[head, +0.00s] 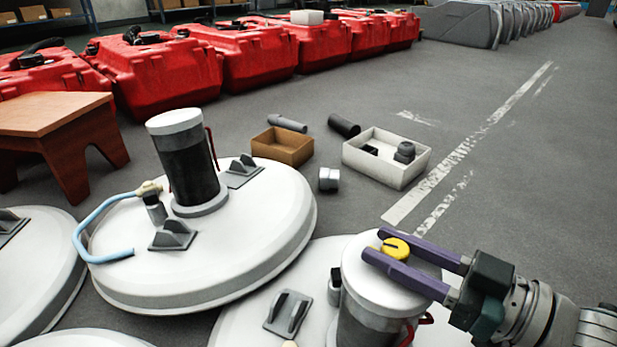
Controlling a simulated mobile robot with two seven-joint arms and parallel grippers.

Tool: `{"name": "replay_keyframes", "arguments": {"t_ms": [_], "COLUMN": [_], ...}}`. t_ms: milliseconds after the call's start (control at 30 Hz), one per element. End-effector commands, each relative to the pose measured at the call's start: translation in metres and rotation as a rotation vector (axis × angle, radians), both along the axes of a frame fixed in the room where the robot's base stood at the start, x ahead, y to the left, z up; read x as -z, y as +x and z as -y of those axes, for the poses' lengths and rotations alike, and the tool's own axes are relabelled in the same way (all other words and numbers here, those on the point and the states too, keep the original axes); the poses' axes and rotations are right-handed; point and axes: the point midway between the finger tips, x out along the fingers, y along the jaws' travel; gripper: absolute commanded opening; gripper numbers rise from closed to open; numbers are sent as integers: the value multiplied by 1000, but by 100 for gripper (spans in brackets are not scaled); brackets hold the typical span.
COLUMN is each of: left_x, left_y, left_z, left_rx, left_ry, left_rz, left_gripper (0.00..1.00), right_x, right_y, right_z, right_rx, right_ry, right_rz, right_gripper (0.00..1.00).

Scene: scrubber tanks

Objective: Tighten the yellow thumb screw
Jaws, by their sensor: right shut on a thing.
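The yellow thumb screw (395,248) sits on top of the white cap (375,280) of a grey cylinder at the lower right. My right gripper (380,244) comes in from the right with two purple fingers, one on each side of the screw. It is shut on the screw. The fingers lie just above the cap and partly hide the screw's right side. The cylinder stands on a white round lid (240,322). My left gripper is not in view.
Another white round lid (270,225) with a capped cylinder (187,160) and a blue hose (95,222) is at the left. A brown box (282,147) and a white box (375,172) lie on the floor behind. Red tanks (155,75) line the back; a wooden stool (50,113) stands left.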

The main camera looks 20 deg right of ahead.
Motion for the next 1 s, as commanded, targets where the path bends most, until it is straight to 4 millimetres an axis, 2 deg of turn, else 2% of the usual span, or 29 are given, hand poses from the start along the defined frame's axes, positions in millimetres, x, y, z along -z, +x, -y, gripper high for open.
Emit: {"name": "replay_keyframes", "arguments": {"t_ms": [33,233,433,533,733,1000], "left_x": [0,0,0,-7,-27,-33], "left_y": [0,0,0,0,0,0], "left_z": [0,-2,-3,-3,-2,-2], "left_rx": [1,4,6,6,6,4], "left_ry": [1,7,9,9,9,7], "left_rz": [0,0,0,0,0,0], "left_gripper": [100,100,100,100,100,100], "right_x": [0,0,0,-3,-5,-1], "right_y": [0,0,0,0,0,0], "right_z": [0,0,0,-1,-2,0], "right_rx": [0,0,1,35,233,413], "right_ry": [0,0,0,4,10,3], "right_rz": [0,0,0,0,-1,1], "right_gripper": [22,0,0,0,0,0]}}
